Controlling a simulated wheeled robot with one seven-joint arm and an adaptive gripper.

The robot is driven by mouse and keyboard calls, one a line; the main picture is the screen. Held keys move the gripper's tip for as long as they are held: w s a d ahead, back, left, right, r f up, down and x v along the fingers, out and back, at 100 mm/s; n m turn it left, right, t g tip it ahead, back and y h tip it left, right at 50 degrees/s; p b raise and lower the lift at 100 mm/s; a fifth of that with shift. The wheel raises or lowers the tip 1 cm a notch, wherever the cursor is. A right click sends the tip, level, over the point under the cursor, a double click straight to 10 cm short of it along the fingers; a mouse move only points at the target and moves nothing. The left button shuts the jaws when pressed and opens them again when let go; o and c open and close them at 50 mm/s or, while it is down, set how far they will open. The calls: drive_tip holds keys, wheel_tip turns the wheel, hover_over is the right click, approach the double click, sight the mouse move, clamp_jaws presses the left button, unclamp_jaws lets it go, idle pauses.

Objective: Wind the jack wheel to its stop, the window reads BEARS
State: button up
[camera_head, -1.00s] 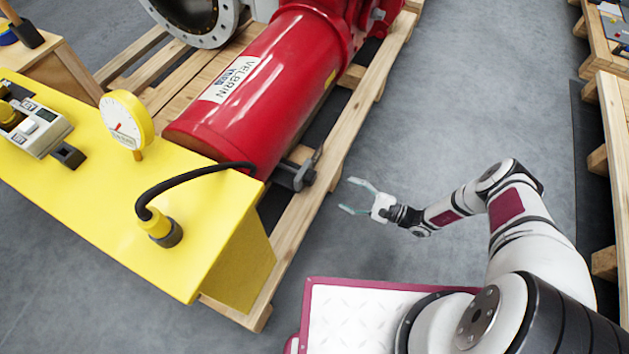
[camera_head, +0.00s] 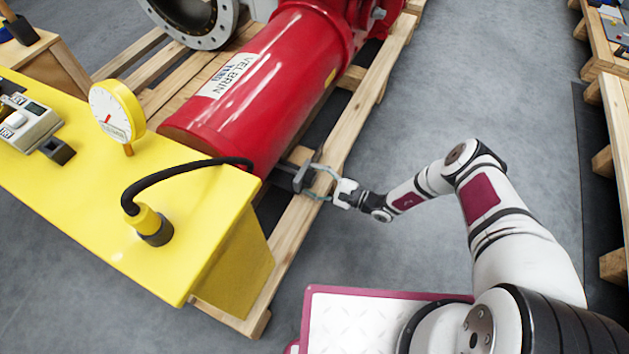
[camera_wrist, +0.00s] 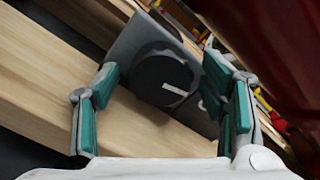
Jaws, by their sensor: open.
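The jack wheel is a dark round knob with a white mark (camera_wrist: 163,79) in the wrist view, set on a grey block (camera_wrist: 128,47). In the head view the grey jack (camera_head: 299,176) sits low beside the red cylinder (camera_head: 262,82), at the pallet's edge. My gripper (camera_head: 312,182) is open at the jack. In the wrist view its teal-padded fingers (camera_wrist: 160,92) stand on either side of the wheel. I cannot tell whether either finger touches it. I cannot make out a window or the word BEARS.
A yellow bench (camera_head: 70,190) with a gauge (camera_head: 112,113) and a black cable (camera_head: 185,171) stands left of the jack. The wooden pallet (camera_head: 290,235) runs under the cylinder. Grey floor (camera_head: 420,110) is clear to the right.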

drive_tip(key=shift+c, duration=0.3)
drive_tip(key=c, duration=1.1)
drive_tip(key=shift+m, duration=0.3)
drive_tip(key=m, duration=0.9)
drive_tip(key=shift+m, duration=2.3)
drive_tip(key=shift+d, duration=0.1)
